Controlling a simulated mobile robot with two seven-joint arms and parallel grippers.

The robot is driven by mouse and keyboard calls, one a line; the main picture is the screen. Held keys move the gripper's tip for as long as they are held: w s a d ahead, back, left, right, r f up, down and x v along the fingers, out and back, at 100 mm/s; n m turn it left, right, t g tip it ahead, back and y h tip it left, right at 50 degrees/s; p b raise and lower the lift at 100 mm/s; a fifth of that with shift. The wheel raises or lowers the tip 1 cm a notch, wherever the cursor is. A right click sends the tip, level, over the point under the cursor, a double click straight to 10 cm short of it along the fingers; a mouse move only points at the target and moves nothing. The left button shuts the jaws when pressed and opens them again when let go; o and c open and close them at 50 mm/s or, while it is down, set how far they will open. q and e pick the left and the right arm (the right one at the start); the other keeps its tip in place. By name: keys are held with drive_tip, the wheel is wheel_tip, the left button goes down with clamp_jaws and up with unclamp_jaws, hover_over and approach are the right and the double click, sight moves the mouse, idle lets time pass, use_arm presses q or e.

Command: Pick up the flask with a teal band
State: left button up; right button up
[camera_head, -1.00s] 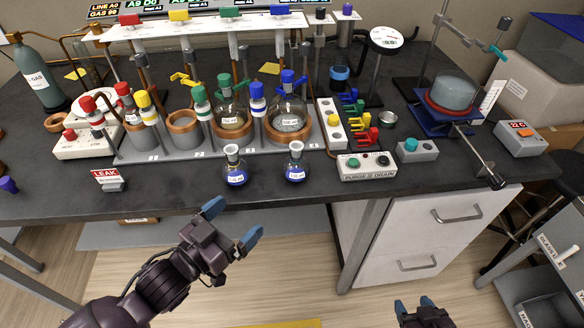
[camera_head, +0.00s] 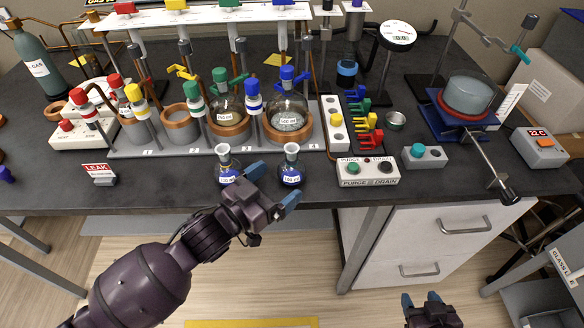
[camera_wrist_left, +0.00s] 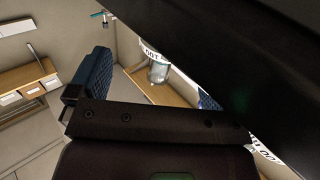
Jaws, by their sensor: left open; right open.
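Two small round flasks with blue liquid and white labels stand upright near the bench's front edge: a left flask (camera_head: 224,158) and a right flask (camera_head: 291,170). I cannot make out a teal band on either. My left gripper (camera_head: 273,188) is open and empty at the front edge. One blue fingertip shows between the flasks, the other just below the right flask. The gripper partly hides the left flask's lower right side. In the left wrist view, both blue fingers show, with a clear glass vessel (camera_wrist_left: 158,72) beyond. My right gripper (camera_head: 424,302) is open at the bottom, away from the bench.
Behind the flasks, a grey rack (camera_head: 190,147) holds larger flasks and coloured valves. A PURGE/DRAIN button box (camera_head: 368,172) stands right of the flasks, and a LEAK sign (camera_head: 98,172) to the left. The dark bench top (camera_head: 150,192) is clear along its front left.

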sight(284, 170)
use_arm(q)
drive_tip(key=shift+w+a+r+x, duration=0.1)
drive_tip(key=shift+x, duration=1.3)
drive_tip(key=shift+w+a+r+x, duration=0.1)
drive_tip(key=shift+a+x, duration=0.05)
drive_tip(key=shift+x, duration=1.3)
use_arm(e)
drive_tip(key=shift+d+f, duration=0.1)
drive_tip(key=shift+d, duration=0.15)
use_arm(q)
drive_tip(key=c, duration=1)
drive_tip(key=shift+r, duration=0.15)
drive_tip(key=shift+c, duration=0.2)
drive_tip(key=shift+a+r, duration=0.1)
drive_tip(key=shift+r, duration=0.1)
drive_tip(key=r+p+v, duration=0.3)
drive_tip(key=p+v, duration=0.1)
drive_tip(key=v, duration=1.4)
use_arm(e)
drive_tip(key=shift+t, duration=0.3)
drive_tip(key=shift+w+r, duration=0.2)
drive_tip(key=shift+r, duration=0.7)
drive_tip(key=shift+w+r, duration=0.2)
drive_tip(key=shift+r, duration=0.7)
drive_tip(key=shift+w+r, duration=0.2)
drive_tip(key=shift+r, duration=0.7)
